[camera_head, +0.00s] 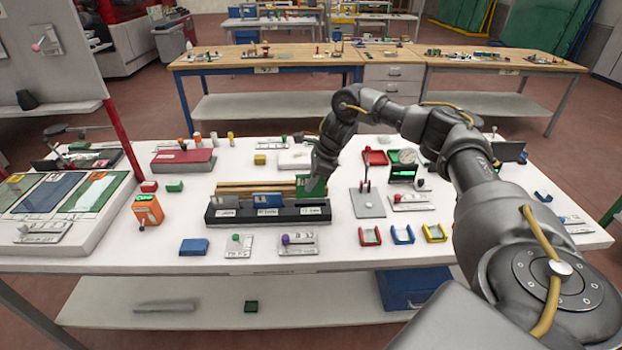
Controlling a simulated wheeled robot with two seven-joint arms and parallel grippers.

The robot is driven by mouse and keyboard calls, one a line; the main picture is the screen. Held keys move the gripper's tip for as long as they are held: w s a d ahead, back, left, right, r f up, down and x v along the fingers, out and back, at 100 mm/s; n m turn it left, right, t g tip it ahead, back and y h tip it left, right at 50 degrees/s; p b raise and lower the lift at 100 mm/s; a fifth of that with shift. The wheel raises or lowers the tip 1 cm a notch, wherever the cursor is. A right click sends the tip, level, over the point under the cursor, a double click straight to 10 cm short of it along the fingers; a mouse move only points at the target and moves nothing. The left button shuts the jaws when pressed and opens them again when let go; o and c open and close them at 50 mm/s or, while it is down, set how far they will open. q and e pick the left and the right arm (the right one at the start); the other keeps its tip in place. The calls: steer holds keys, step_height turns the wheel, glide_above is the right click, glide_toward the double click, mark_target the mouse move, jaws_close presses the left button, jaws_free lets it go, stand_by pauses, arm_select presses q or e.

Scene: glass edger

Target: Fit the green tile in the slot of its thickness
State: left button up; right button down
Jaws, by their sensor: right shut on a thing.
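The green tile (308,188) stands upright at the right end of the black slotted rack (225,214). My right gripper (320,177) is shut on the tile's upper right part and partly hides it. The tile's lower edge is at the rack's top, and I cannot tell whether it is inside the right slot or just above or behind it. A blue tile (267,200) stands in the rack's middle part. The rack's front has several white labels, too small to read. My left gripper is not in view.
Wooden strips (245,187) lie behind the rack. An orange device (147,210) stands to its left. A lever stand (367,203) and red, blue and yellow brackets (403,235) are to its right. Small lever plates (298,243) lie in front.

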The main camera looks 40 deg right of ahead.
mark_target(311, 197)
steer(key=shift+f+b, duration=1.45)
steer(key=shift+f, duration=1.35)
steer(key=shift+f, duration=0.35)
steer(key=c, duration=1.4)
jaws_free()
steer(key=b+v, duration=0.1)
steer(key=v, duration=0.9)
steer(key=shift+r, duration=0.15)
steer(key=shift+s+d+r, duration=0.1)
steer(key=shift+r, duration=0.15)
